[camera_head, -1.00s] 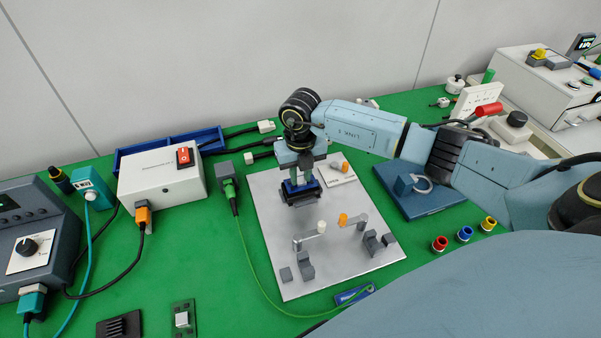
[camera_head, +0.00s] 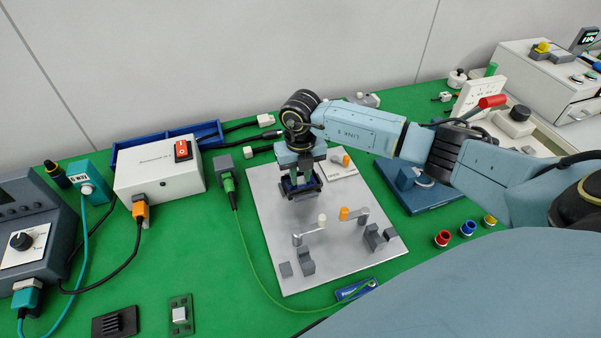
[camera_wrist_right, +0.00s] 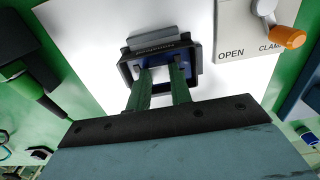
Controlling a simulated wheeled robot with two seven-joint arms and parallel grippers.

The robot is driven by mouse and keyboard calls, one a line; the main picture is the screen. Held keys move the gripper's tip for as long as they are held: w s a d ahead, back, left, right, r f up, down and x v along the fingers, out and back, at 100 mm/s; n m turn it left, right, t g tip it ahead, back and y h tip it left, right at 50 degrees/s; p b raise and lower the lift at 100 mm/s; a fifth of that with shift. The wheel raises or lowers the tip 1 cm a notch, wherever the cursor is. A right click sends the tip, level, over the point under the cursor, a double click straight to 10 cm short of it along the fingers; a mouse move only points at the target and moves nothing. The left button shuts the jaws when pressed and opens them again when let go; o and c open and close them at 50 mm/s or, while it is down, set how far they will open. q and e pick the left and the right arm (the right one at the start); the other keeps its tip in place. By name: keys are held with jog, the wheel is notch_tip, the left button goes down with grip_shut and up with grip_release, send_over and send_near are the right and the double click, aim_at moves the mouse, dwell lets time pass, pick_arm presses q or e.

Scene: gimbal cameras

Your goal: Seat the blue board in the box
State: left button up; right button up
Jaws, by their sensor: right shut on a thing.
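A dark rectangular box (camera_head: 303,193) stands on the white plate (camera_head: 272,222). My right gripper (camera_head: 298,181) points down into it from above. In the right wrist view its two fingers (camera_wrist_right: 160,84) reach inside the walls of the box (camera_wrist_right: 128,72). They are shut on the blue board (camera_wrist_right: 185,60), which shows as a blue patch within the frame. The fingers hide much of the board, so I cannot tell whether it lies flat on the box floor. My left gripper is not in view.
A small plate with an orange-tipped lever marked OPEN and CLAMP (camera_wrist_right: 240,30) is right beside the box. A blue fixture (camera_head: 423,196) lies right.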

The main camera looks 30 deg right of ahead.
aim_at(300, 179)
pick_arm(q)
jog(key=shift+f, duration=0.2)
pick_arm(e)
jog(key=shift+f, duration=0.25)
jog(key=o, duration=0.9)
notch_tip(300, 179, up, 6)
jog(key=shift+r+p, duration=0.1)
jog(key=shift+p, duration=0.25)
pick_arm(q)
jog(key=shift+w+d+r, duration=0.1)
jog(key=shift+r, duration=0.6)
pick_arm(e)
notch_tip(300, 179, up, 7)
jog(key=shift+r, duration=0.15)
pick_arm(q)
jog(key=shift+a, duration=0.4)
pick_arm(e)
jog(key=shift+s, duration=0.15)
